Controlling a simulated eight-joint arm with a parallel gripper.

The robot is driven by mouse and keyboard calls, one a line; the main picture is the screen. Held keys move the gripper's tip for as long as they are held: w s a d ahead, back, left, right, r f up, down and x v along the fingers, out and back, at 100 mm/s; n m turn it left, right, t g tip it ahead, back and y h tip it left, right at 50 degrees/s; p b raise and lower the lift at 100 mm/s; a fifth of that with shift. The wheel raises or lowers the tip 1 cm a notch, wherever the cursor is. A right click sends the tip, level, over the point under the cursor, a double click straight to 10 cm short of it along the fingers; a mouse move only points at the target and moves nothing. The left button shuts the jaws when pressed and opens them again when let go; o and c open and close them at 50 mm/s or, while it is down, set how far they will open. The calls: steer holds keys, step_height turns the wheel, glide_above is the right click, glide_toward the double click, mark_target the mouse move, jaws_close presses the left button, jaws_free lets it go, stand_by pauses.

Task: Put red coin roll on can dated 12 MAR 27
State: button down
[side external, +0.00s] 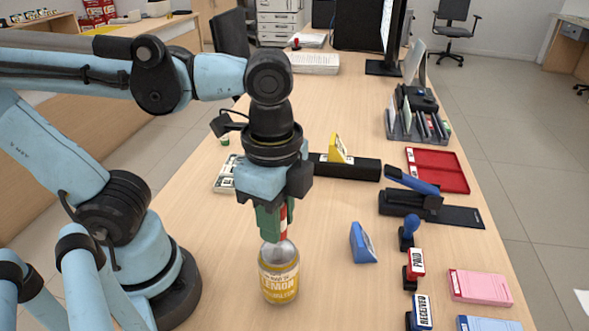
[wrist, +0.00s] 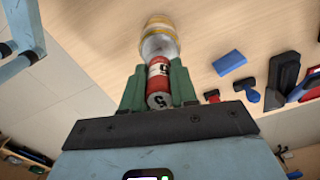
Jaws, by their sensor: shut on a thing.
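My gripper (side external: 274,222) has green fingers and is shut on the red coin roll (side external: 284,222), which has white bands and is held upright. A yellow can (side external: 279,283) with a lemon label and a silver top stands on the counter directly below the roll. No date can be read on it. In the wrist view the roll (wrist: 159,76) sits between the fingers (wrist: 158,88), with the can (wrist: 160,38) just beyond its far end. The roll's lower end is at or just above the can's top; I cannot tell whether they touch.
A blue wedge (side external: 363,243) stands right of the can. Stamps (side external: 414,265), a pink pad (side external: 479,286) and a red tray (side external: 437,170) lie farther right. A black block (side external: 352,168) with a yellow wedge (side external: 338,149) is behind. The counter around the can is mostly clear.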

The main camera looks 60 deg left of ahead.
steer(key=shift+f, duration=1.5)
steer(key=shift+f, duration=0.1)
steer(key=c, duration=0.9)
jaws_free()
